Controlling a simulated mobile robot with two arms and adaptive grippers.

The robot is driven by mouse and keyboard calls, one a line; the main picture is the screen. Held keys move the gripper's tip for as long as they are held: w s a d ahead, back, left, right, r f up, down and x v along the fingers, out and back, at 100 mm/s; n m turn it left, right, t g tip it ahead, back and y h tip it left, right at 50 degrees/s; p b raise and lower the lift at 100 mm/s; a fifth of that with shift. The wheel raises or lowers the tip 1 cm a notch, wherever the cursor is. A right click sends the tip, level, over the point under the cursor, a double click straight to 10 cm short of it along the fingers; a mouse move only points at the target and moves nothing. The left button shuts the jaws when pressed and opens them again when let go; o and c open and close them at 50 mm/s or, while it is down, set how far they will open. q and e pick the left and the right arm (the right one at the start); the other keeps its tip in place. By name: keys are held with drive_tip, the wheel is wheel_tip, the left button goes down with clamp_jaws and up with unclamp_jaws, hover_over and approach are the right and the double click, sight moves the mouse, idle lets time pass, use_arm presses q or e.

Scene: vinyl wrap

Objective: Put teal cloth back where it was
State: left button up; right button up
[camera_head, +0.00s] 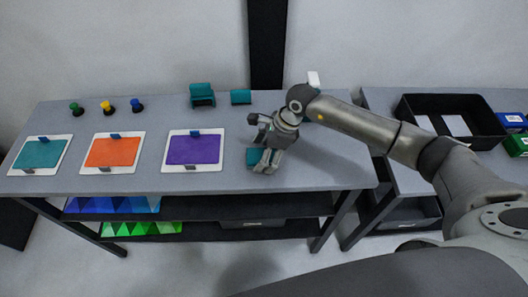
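A small teal piece (252,157), which may be the teal cloth, shows on the grey table right at my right gripper (266,167). The gripper points down with its fingertips low over the table and partly hides this piece. I cannot tell whether the fingers hold it. A teal holder (202,95) stands at the back of the table, with a flat teal block (240,97) just right of it. My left gripper is not in view.
White boards with a teal sheet (40,153), an orange sheet (113,152) and a purple sheet (194,149) lie left of the gripper. Green, yellow (107,105) and blue knobs stand behind them. A black bin (452,121) is on the right table (378,110).

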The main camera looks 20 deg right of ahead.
drive_tip(key=shift+r, duration=0.2)
drive_tip(key=shift+d+r, duration=0.2)
drive_tip(key=shift+r, duration=0.05)
drive_tip(key=b+v, duration=0.4)
drive_tip(key=v, duration=0.7)
drive_tip(key=shift+r, duration=0.2)
drive_tip(key=shift+s, duration=0.1)
